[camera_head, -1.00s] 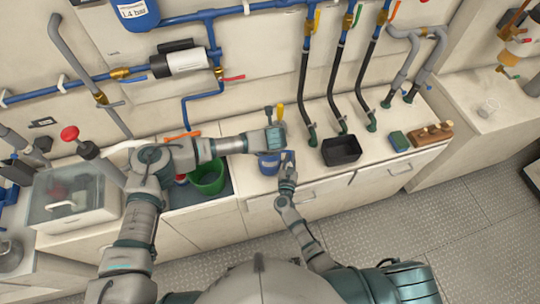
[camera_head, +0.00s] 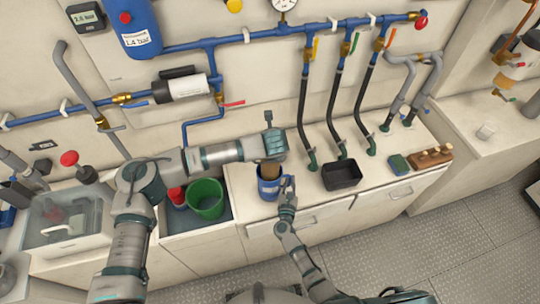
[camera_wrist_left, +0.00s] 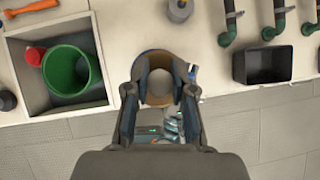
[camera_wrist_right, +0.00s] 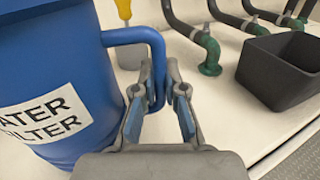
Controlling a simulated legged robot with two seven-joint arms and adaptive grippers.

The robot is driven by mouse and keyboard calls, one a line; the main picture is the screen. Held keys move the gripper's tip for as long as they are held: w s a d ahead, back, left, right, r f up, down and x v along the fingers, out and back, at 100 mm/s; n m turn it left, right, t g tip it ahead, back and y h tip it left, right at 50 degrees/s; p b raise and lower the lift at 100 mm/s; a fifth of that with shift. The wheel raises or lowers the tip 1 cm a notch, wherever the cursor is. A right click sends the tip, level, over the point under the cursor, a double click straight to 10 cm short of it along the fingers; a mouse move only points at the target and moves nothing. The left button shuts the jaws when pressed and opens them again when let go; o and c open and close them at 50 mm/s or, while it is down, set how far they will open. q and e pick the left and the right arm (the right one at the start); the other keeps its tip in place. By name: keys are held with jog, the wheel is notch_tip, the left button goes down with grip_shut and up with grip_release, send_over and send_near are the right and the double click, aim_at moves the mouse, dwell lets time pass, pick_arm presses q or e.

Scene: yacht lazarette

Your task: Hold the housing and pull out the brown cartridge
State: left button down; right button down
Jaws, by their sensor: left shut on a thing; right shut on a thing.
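The blue housing (camera_head: 267,190), labelled as a water filter in the right wrist view (camera_wrist_right: 45,115), stands upright on the counter. My right gripper (camera_head: 287,185) is shut on its blue side handle (camera_wrist_right: 157,62). The brown cartridge (camera_head: 270,171) shows above the housing's rim; its lower part is hidden inside. My left gripper (camera_head: 272,156) points down from above and is shut on the cartridge's upper end.
A black bin (camera_head: 342,175), hoses and a green sponge (camera_head: 399,164) are to the right. Blue pipes (camera_head: 300,32) run along the wall behind.

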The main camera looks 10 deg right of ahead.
pick_arm(q)
jog(key=shift+r, duration=0.15)
pick_arm(e)
jog(key=c, duration=1.2)
grip_release()
jog(key=shift+o, duration=0.2)
jog(key=v, duration=1.2)
